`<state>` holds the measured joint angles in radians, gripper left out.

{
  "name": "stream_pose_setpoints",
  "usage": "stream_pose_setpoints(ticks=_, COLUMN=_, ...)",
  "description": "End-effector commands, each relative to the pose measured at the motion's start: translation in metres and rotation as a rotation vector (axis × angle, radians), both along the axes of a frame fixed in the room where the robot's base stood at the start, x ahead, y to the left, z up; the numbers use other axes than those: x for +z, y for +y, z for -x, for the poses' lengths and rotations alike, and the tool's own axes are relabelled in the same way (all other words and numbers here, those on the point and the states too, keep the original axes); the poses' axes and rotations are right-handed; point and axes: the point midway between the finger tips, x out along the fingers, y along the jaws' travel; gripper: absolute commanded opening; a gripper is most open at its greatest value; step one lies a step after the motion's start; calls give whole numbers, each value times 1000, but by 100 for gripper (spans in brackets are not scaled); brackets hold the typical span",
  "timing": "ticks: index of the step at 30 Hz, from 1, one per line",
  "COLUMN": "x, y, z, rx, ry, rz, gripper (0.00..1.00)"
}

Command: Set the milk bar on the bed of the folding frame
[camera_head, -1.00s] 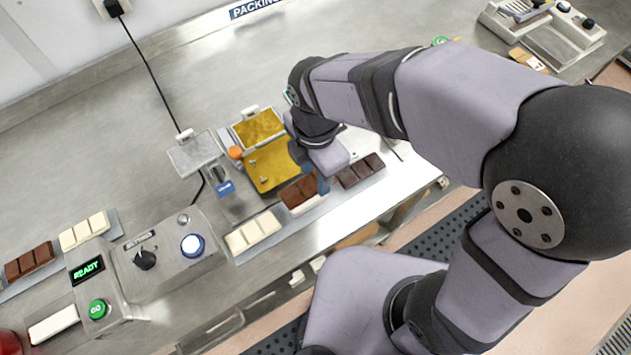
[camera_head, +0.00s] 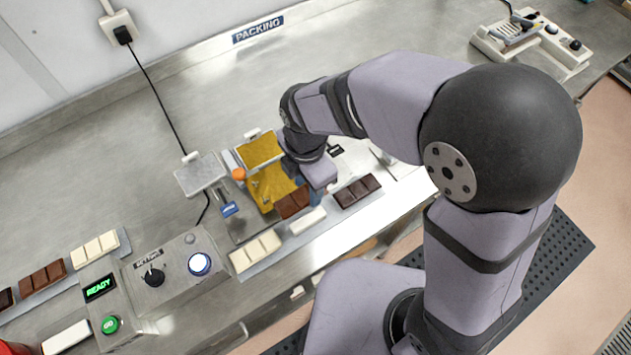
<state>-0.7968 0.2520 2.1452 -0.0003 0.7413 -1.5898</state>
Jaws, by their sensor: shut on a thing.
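The milk bar (camera_head: 292,204), a medium-brown segmented block, is held by my gripper (camera_head: 303,190), which is shut on it. The bar is at the front edge of the gold folding frame, apart from the pale strip below it in the picture. The folding frame's bed (camera_head: 268,186) is gold and partly hidden by my gripper and the bar. Its raised gold leaf (camera_head: 260,149) stands behind the bed, with an orange knob (camera_head: 239,174) at its left. My wrist covers the frame's right side, and the fingertips are mostly hidden.
A grey plate device (camera_head: 200,174) stands left of the frame. A control box (camera_head: 166,265) and READY panel (camera_head: 99,288) are at lower left.

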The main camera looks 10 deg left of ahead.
Motion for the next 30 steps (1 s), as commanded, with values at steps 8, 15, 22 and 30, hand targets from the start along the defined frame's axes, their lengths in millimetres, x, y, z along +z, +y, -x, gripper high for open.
stream_pose_setpoints(ticks=8, x=-1, y=46, z=-45, rx=-11, ry=-3, rz=-4, gripper=15)
stream_pose_setpoints(ticks=15, x=8, y=62, z=-61, rx=-21, ry=-2, rz=-2, gripper=15)
stream_pose_setpoints(ticks=22, x=8, y=65, z=-64, rx=-31, ry=-3, rz=-3, gripper=15)
stream_pose_setpoints(ticks=30, x=1, y=65, z=-63, rx=-30, ry=-3, rz=-4, gripper=15)
